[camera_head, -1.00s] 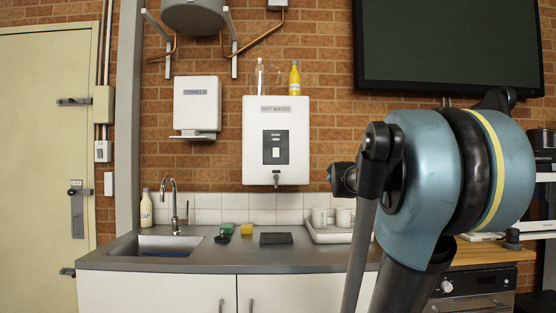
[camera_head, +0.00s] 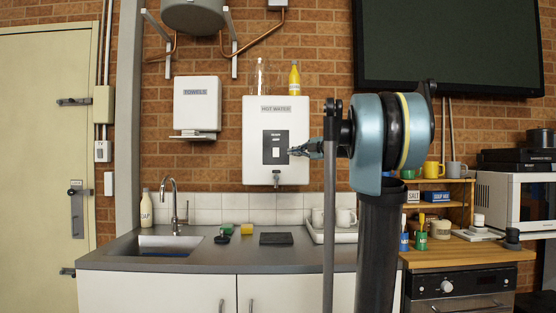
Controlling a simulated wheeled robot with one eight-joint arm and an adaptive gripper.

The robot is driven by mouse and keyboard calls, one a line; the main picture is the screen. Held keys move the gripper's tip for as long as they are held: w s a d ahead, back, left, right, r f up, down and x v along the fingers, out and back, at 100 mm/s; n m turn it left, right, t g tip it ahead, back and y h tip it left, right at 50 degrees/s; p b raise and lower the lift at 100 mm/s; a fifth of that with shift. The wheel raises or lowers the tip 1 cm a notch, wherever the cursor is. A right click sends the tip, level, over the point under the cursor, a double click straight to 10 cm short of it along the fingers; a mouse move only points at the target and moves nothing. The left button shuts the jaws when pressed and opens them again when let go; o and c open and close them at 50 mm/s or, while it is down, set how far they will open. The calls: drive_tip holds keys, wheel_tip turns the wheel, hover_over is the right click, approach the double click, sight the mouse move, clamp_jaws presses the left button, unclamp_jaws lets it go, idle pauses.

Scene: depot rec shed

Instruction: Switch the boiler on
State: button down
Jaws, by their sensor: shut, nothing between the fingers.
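The boiler (camera_head: 255,160) is a white wall box labelled "HOT WATER", with a small tap under it. Its dark front panel (camera_head: 268,157) carries a small pale switch (camera_head: 276,152), whose on or off position is too small to read. My gripper (camera_head: 291,152) is shut and empty. Its tip shows at the panel's right edge, just right of the switch. I cannot tell whether it touches the panel. My arm covers part of the wall to the right of the boiler.
A clear bottle (camera_head: 259,76) and a yellow bottle (camera_head: 294,78) stand on top of the boiler. Below are the counter (camera_head: 210,257), a sink tap (camera_head: 174,205) and a tray of white mugs (camera_head: 317,236). A towel dispenser (camera_head: 196,103) hangs to the left.

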sight(278, 155)
drive_tip(key=shift+w+a, duration=0.1)
idle(0.3)
drive_tip(key=x, duration=0.9)
drive_tip(key=shift+a, duration=0.1)
drive_tip(key=w, duration=0.3)
drive_tip(key=shift+a+f, duration=0.2)
drive_tip(key=shift+w+f, duration=0.1)
drive_tip(key=shift+w, duration=0.65)
